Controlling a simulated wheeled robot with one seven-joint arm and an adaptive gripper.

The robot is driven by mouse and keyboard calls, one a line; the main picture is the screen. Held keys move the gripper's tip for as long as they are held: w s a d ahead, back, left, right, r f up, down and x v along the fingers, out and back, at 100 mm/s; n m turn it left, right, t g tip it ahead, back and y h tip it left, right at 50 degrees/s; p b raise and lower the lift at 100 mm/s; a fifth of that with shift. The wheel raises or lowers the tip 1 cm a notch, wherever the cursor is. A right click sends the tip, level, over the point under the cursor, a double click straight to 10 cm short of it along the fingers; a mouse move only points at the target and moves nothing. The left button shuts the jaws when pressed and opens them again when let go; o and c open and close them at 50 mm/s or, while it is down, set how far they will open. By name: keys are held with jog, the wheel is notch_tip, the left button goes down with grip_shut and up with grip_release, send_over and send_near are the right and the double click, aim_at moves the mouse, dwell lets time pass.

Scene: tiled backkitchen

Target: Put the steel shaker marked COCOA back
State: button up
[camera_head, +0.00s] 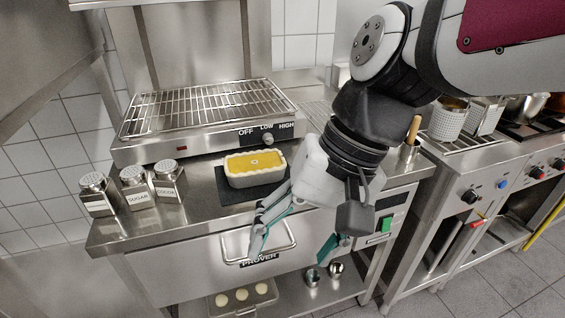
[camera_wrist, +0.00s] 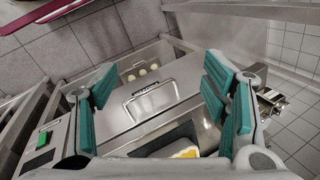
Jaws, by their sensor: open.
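Three square steel shakers with perforated domed lids stand upright in a row at the left end of the steel counter. The right one (camera_head: 169,182) carries a small label that seems to read COCOA. The middle one (camera_head: 137,190) reads SUGAR; the left one's label (camera_head: 97,196) is too small to read surely. Part of the shaker group (camera_wrist: 272,101) shows at the right of the wrist view, beyond a finger. My gripper (camera_head: 294,243) is open and empty, pointing down in front of the counter's front edge, to the right of the shakers. It also shows in the wrist view (camera_wrist: 158,88).
A loaf dish with yellow filling (camera_head: 256,168) sits on a dark mat (camera_head: 226,194). A wire-racked warmer (camera_head: 200,110) stands behind. Below are the PROVER drawer handle (camera_head: 292,232) and a tray (camera_head: 222,304) of dough rounds. Free counter lies between shakers and mat.

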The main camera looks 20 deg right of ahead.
jog(key=s+d+n+t+h, duration=0.1)
jog(key=s+d+n+h, duration=0.3)
jog(key=d, duration=0.3)
jog(key=shift+s+d+t, duration=0.25)
jog(key=shift+s+t, duration=0.05)
jog(key=shift+s, duration=0.05)
notch_tip(320, 180, up, 10)
jog(key=t+p, duration=0.1)
jog(key=p, duration=0.7)
jog(key=shift+f+t, duration=0.25)
jog(key=shift+t, duration=0.15)
